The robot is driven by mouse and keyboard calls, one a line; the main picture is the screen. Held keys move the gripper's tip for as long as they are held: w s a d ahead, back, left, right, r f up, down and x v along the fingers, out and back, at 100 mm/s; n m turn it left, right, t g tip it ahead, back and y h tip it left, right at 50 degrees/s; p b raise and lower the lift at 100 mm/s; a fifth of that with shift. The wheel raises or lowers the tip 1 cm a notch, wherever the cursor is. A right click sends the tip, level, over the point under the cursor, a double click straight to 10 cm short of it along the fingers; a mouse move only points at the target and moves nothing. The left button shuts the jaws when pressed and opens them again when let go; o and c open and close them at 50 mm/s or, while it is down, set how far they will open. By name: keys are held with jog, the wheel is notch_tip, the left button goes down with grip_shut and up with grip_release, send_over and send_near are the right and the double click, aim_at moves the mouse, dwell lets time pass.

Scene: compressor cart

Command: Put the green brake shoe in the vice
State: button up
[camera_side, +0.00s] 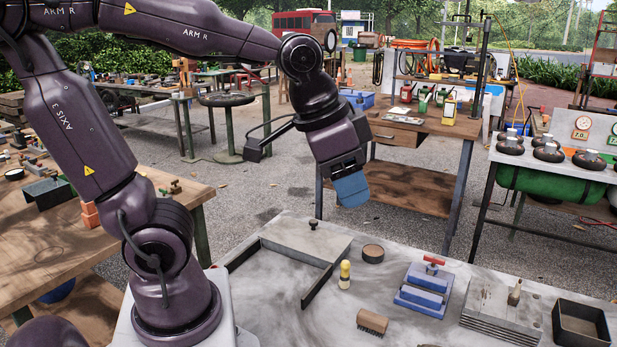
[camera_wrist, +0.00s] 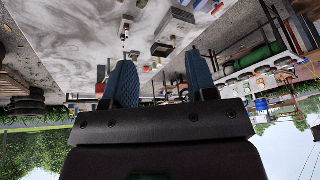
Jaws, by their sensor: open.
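The vice (camera_side: 424,289) is blue with a red handle on top and stands on the grey bench top, right of its middle, in the side view. No part is clearly inside it. I cannot make out a green brake shoe in either view. My gripper (camera_side: 352,190) has blue fingers and hangs high above the far edge of the bench, apart from everything on it. In the wrist view my gripper (camera_wrist: 161,78) is open, with nothing between its two fingers. That view is upside down, and the bench items there are small.
The grey bench top (camera_side: 270,312) also holds a low box with a black knob (camera_side: 314,225), a round tin (camera_side: 373,253), a yellow-topped tool (camera_side: 345,274), a brush (camera_side: 372,321), stacked grey plates (camera_side: 490,315) and a black tray (camera_side: 580,320). Its left front is clear.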

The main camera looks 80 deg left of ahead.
jog(key=shift+o, duration=0.4)
jog(key=shift+n+t, duration=0.6)
jog(key=shift+n, duration=0.3)
jog(key=s, duration=0.5)
jog(key=shift+s+a+r, duration=0.15)
jog(key=shift+a, duration=0.2)
